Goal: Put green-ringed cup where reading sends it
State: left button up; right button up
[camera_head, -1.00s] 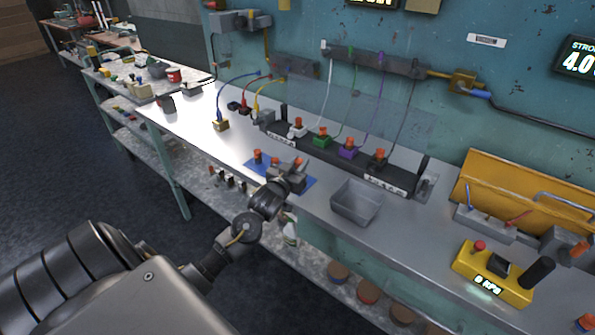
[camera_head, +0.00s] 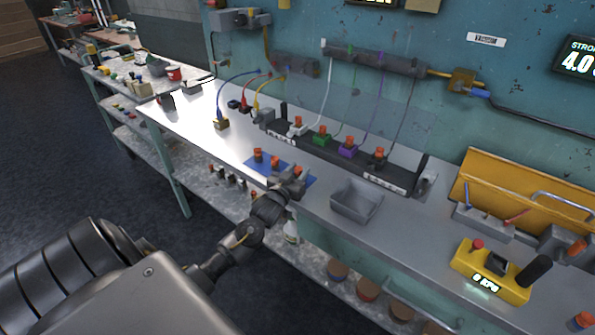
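Small orange-topped cups (camera_head: 258,154) stand on a blue mat (camera_head: 249,164) near the bench's front edge. Their rings are too small to tell, so I cannot pick out the green-ringed one. My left gripper (camera_head: 297,178) is over the right part of the mat, with an orange top (camera_head: 298,169) right by its fingers. Its grip is hidden by its own body. A yellow gauge box (camera_head: 485,280) at the lower right shows what looks like 0 kPa. A wall display (camera_head: 578,60) reads 4.0, partly cut off. My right gripper is not in view.
A grey tray (camera_head: 356,203) lies to the right of my gripper. Bare bench lies left of the mat.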

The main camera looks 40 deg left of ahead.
pick_arm(q)
jog(key=shift+o, duration=0.8)
jog(key=shift+r, duration=0.1)
jog(key=shift+s+r, duration=0.1)
jog(key=b+v, duration=0.1)
jog(key=v, duration=1.1)
